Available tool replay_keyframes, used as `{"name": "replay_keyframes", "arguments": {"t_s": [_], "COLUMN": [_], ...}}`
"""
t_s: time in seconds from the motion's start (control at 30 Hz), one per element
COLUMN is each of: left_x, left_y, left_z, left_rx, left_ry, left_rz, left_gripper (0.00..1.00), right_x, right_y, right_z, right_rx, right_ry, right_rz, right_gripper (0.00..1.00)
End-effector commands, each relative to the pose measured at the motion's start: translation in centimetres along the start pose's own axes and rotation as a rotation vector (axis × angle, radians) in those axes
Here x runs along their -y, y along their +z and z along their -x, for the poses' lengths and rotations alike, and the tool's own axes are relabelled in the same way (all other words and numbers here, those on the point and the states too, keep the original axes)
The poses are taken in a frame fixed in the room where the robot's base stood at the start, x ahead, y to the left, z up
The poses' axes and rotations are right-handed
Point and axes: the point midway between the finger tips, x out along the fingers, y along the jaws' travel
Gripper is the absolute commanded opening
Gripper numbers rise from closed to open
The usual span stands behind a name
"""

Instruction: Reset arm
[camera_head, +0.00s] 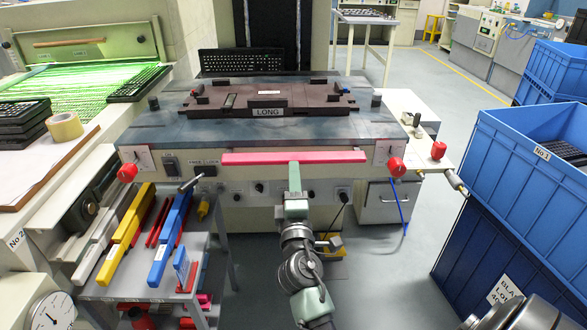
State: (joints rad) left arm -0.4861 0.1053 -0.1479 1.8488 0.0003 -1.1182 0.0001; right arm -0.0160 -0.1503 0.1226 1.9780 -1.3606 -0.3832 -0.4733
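A grey-green jointed arm of mine reaches up from the bottom centre, in front of the printing machine (150,135). A dark round joint of mine shows at the bottom right. My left gripper is not in view. A dark fixture labelled LONG (268,112) lies on the machine's bed, and a black keyboard (240,62) stands behind it.
A blue crate marked No 1 (480,160) is at the right. A grey tool cart (120,291) with yellow and blue tools (170,240) is at the left front. A pink bar (292,158) and red knobs (397,167) line the machine's front.

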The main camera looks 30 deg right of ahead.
Motion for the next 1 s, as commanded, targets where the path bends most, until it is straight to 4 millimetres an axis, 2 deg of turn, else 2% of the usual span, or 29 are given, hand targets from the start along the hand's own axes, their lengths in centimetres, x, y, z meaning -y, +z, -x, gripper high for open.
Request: {"name": "replay_keyframes", "arguments": {"t_s": [0.17, 0.63, 0.73, 0.77, 0.87, 0.97, 1.0], "left_x": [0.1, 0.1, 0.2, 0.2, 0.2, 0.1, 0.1], "left_y": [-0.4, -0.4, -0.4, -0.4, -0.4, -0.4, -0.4], "left_z": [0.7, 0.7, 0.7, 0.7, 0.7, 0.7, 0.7], "left_rx": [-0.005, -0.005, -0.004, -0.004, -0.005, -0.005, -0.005], "left_ry": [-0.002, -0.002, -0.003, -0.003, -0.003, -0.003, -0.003], "left_rz": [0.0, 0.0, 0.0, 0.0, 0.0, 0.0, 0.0], "left_gripper": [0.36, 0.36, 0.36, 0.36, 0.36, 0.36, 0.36], "right_x": [0.0, 0.0, 0.9, 1.6, 5.8, 12.0, 14.6], "right_y": [0.0, 0.0, 0.1, 0.1, 0.5, 0.8, 0.9], "right_z": [1.1, 1.0, 1.3, 1.6, 3.1, 6.2, 7.9], "right_rx": [0.0, 0.0, 0.0, 0.001, 0.014, 0.049, 0.07], "right_ry": [0.0, 0.0, -0.025, -0.046, -0.169, -0.363, -0.451], "right_rz": [0.0, 0.0, -0.027, -0.048, -0.166, -0.326, -0.389], "right_gripper": [0.36, 0.36, 0.36, 0.36, 0.36, 0.36, 0.36]}}
